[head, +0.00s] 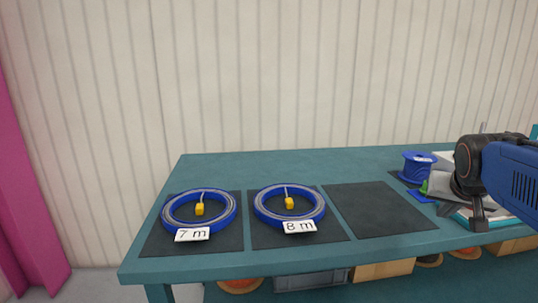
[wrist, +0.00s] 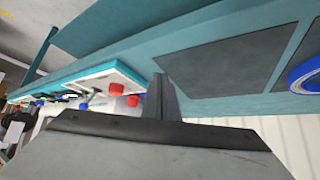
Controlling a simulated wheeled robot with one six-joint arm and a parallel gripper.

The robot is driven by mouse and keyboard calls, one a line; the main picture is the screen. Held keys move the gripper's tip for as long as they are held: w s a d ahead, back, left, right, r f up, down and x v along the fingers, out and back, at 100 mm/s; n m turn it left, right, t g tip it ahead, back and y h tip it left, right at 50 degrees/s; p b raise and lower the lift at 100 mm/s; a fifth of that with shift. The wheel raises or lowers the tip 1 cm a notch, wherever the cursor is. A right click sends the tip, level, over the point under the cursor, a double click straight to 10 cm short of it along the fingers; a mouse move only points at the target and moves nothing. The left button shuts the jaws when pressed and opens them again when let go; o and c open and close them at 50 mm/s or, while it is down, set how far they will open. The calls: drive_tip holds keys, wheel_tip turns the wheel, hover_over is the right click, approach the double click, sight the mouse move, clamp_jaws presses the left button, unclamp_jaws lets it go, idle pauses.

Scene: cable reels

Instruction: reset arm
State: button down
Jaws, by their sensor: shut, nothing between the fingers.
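My gripper (head: 479,222) is at the right of the head view, held near the front right of the teal table (head: 270,168), with its fingers pointing down. In the wrist view my gripper (wrist: 160,97) shows with its fingers together and nothing between them. My blue and black arm comes in from the right edge of the head view and hides part of the table's right end.
Blue cable rings marked 7 m (head: 169,222) and 8 m (head: 262,214) lie on dark mats. A third mat (head: 379,208) is bare. A blue spool (head: 418,167) stands behind my gripper. A box with red parts (wrist: 103,73) shows in the wrist view.

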drive_tip(key=s+a+f+n+g+y, duration=0.2)
drive_tip(key=s+a+f+n+y, duration=0.2)
drive_tip(key=s+a+f, duration=0.9)
drive_tip(key=s+a+n, duration=0.1)
drive_tip(key=a+n, duration=0.1)
drive_tip(key=a, duration=0.1)
drive_tip(key=shift+a+f, duration=0.25)
drive_tip(key=shift+f, duration=0.1)
drive_tip(key=shift+d, duration=0.1)
